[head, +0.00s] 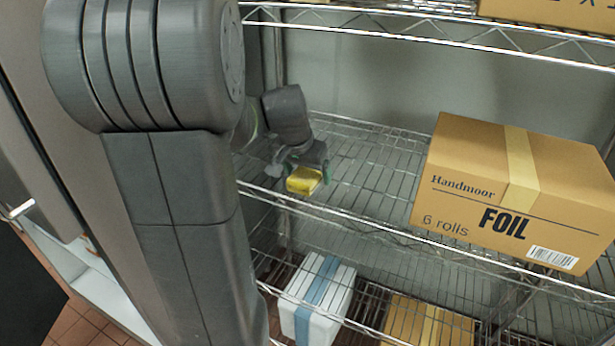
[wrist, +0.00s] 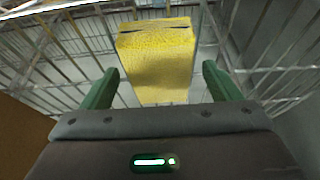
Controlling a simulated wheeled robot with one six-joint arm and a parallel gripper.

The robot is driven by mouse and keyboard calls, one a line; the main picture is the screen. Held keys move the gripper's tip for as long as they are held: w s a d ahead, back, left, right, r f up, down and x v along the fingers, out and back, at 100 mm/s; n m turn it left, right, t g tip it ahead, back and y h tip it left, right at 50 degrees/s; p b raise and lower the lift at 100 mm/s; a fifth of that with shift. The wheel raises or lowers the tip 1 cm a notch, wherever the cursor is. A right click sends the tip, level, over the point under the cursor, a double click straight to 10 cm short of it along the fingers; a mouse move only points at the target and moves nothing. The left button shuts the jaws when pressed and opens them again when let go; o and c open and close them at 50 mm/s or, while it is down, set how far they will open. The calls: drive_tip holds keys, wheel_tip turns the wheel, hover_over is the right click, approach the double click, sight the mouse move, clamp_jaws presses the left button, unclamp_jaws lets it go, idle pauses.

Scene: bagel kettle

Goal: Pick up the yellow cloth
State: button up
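The yellow cloth (head: 304,180) is a small folded block near the front edge of the middle wire shelf. In the wrist view the yellow cloth (wrist: 157,62) lies ahead of and partly between the two green fingers. My gripper (head: 312,174) is at the cloth in the head view, reaching from behind it. In the wrist view my gripper (wrist: 158,88) is open, with a gap between each finger and the cloth. The underside of the cloth is hidden.
The wire shelf (head: 375,185) is bare between my gripper and a cardboard foil box (head: 470,195) on the right. Another wire shelf (head: 400,28) runs above. A white box with a blue band (head: 298,312) and a cardboard box (head: 405,318) stand below.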

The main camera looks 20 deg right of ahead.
sight(306, 173)
drive_tip(key=c, duration=1)
drive_tip(key=shift+r, duration=0.1)
drive_tip(key=shift+r+p, duration=0.3)
drive_tip(key=shift+p, duration=0.05)
wheel_tip(306, 173, up, 10)
drive_tip(key=shift+s+a+f, duration=0.1)
drive_tip(key=shift+f, duration=0.1)
